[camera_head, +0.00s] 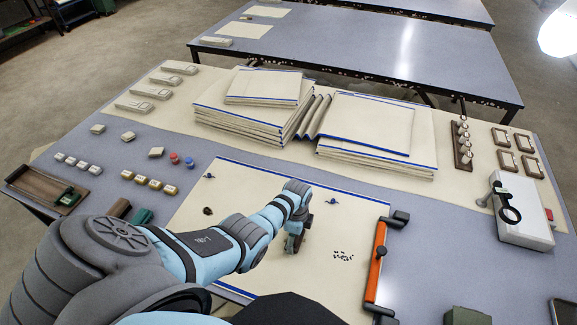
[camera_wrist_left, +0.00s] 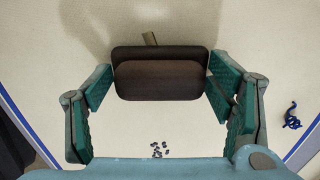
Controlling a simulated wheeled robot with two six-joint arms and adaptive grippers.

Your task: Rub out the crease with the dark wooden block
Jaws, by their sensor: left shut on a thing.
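The dark wooden block (camera_wrist_left: 160,76) shows in the left wrist view between the teal fingers of my left gripper (camera_wrist_left: 163,92), which is shut on it. The block is over a cream cloth (camera_wrist_left: 250,35) with blue edges. In the head view the cloth (camera_head: 245,190) lies flat on the table and my left gripper (camera_head: 293,243) is low over its middle; the block cannot be made out there. A short tan strip (camera_wrist_left: 149,39) shows just past the block; I cannot tell if it is the crease. My right gripper is not in view.
Dark bits (camera_head: 343,255), a brown lump (camera_head: 207,211) and blue threads (camera_head: 332,201) lie on the cloth. An orange-handled bar (camera_head: 376,262) lies at its right edge. Folded cloth stacks (camera_head: 240,118) stand behind it. A white box (camera_head: 523,220) is at the right.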

